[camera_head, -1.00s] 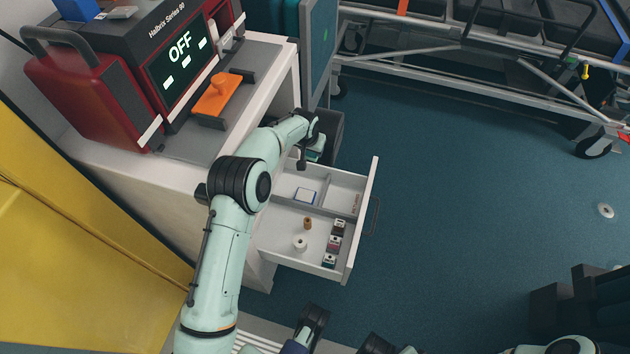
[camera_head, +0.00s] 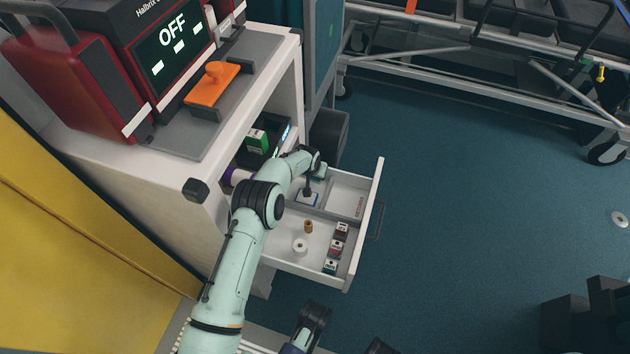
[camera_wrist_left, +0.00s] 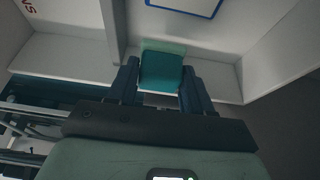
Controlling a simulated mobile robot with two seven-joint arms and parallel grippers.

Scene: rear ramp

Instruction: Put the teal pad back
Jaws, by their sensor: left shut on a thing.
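The teal pad (camera_wrist_left: 161,72) is between the two fingers of my left gripper (camera_wrist_left: 160,88) in the left wrist view, and the gripper is shut on it. In the head view my left gripper (camera_head: 308,186) points down over the back part of an open white drawer (camera_head: 362,240), and a bit of teal (camera_head: 320,172) shows beside it. A white card with a blue edge (camera_head: 308,199) lies in the drawer just below the gripper; its edge shows in the left wrist view (camera_wrist_left: 185,7). Dark parts at the bottom of the head view may be my right gripper (camera_head: 312,318); its jaws are unclear.
Dividers split the drawer. Its front part holds a tan cylinder (camera_head: 308,226), a white roll (camera_head: 300,246) and small boxes (camera_head: 336,248). A green box (camera_head: 257,140) is on the shelf above. A grey bin (camera_head: 329,132) stands behind.

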